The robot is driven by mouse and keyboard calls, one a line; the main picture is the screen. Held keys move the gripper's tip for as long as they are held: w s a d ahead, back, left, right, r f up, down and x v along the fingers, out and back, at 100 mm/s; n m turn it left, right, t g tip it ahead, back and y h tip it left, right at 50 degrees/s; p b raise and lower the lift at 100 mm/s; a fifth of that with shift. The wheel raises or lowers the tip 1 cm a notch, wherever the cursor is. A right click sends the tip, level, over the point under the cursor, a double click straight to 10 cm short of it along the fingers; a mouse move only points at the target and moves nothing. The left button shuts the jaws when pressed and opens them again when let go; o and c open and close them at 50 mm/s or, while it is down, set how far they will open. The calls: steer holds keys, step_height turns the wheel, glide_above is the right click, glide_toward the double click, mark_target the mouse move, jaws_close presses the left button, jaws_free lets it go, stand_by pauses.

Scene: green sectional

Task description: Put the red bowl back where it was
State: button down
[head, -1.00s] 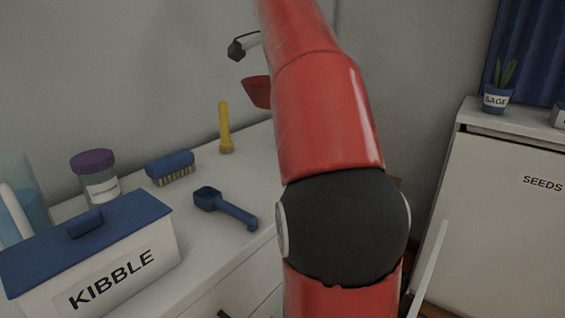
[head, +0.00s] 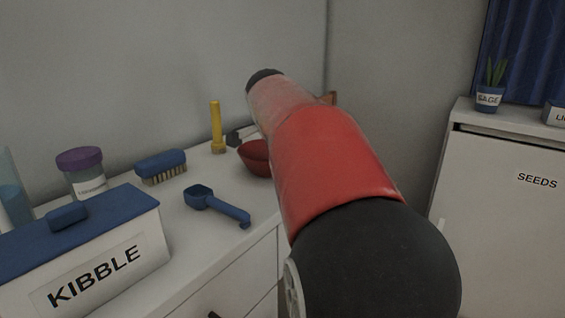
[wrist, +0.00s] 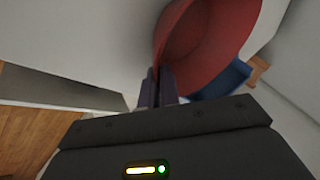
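The red bowl (head: 256,157) is at the right part of the white counter, partly hidden behind my arm in the head view. It looks upright and low over the counter top; I cannot tell whether it touches. In the wrist view the bowl (wrist: 212,40) fills the upper middle, with its rim at the fingertips. My gripper (wrist: 158,86) has its dark fingers close together on the bowl's rim.
On the counter (head: 205,245) are a yellow flashlight (head: 217,128), a blue brush (head: 161,166), a blue scoop (head: 216,205), a purple-lidded jar (head: 82,172) and a kibble box (head: 100,262). A white seeds cabinet (head: 510,210) with a sage pot (head: 489,98) stands at right.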

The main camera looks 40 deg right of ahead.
steer(key=shift+f, duration=0.15)
steer(key=c, duration=1.6)
jaws_free()
steer(key=shift+c, duration=0.2)
steer(key=shift+r, duration=0.25)
steer(key=v, duration=1.2)
steer(key=shift+p, duration=0.45)
steer(key=shift+a+f, duration=0.1)
steer(key=shift+f, duration=0.05)
